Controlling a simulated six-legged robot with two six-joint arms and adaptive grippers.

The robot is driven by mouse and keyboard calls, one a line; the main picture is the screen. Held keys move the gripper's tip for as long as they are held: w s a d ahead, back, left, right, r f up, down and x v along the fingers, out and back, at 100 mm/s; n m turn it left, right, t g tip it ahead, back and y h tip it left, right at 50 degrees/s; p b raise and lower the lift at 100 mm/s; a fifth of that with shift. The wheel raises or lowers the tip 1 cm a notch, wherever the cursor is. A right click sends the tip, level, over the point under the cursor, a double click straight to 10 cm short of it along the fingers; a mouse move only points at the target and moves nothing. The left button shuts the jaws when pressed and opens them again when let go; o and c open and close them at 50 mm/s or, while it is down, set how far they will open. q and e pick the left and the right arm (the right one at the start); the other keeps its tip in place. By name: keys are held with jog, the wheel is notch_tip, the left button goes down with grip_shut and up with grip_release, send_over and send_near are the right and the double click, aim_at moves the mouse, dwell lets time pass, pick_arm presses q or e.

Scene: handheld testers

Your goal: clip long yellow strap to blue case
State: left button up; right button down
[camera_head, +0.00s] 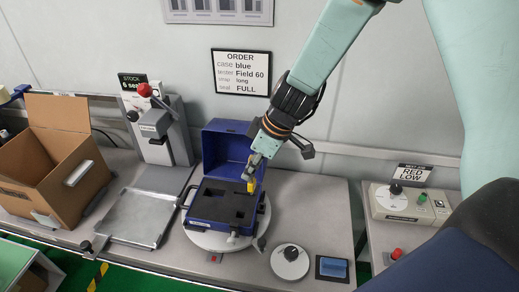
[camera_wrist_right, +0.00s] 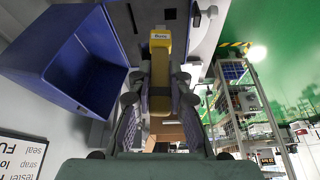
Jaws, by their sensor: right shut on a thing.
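The blue case (camera_head: 230,143) stands open on a round turntable, its lid up at the back. Its dark foam insert (camera_head: 222,206) has several cutouts that look empty. My right gripper (camera_head: 255,172) is above the right side of the case, shut on a yellow strap (camera_head: 251,185). In the right wrist view the yellow strap (camera_wrist_right: 160,45), with a small label, sits between the fingers, and the open blue case (camera_wrist_right: 75,60) is at the left. I cannot tell whether the strap touches the case. My left gripper is not in view.
A cardboard box (camera_head: 50,160) and a metal tray (camera_head: 135,217) are on the left. A press with a red knob (camera_head: 145,90) stands behind the tray. A dial (camera_head: 290,261) and a blue-screened device (camera_head: 332,268) are at the front right. An order sign (camera_head: 241,72) hangs on the wall.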

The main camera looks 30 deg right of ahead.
pick_arm(q)
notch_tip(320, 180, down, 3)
jog(key=b, duration=0.4)
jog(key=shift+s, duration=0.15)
pick_arm(e)
notch_tip(320, 180, down, 7)
jog(key=d+n, duration=0.1)
jog(key=d, duration=0.2)
jog(key=shift+r, duration=0.2)
dwell(0.5)
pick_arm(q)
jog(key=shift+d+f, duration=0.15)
pick_arm(e)
jog(key=shift+w+d+f, duration=0.15)
jog(key=shift+w, duration=0.15)
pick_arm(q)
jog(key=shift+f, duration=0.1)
pick_arm(e)
jog(key=shift+s, duration=0.1)
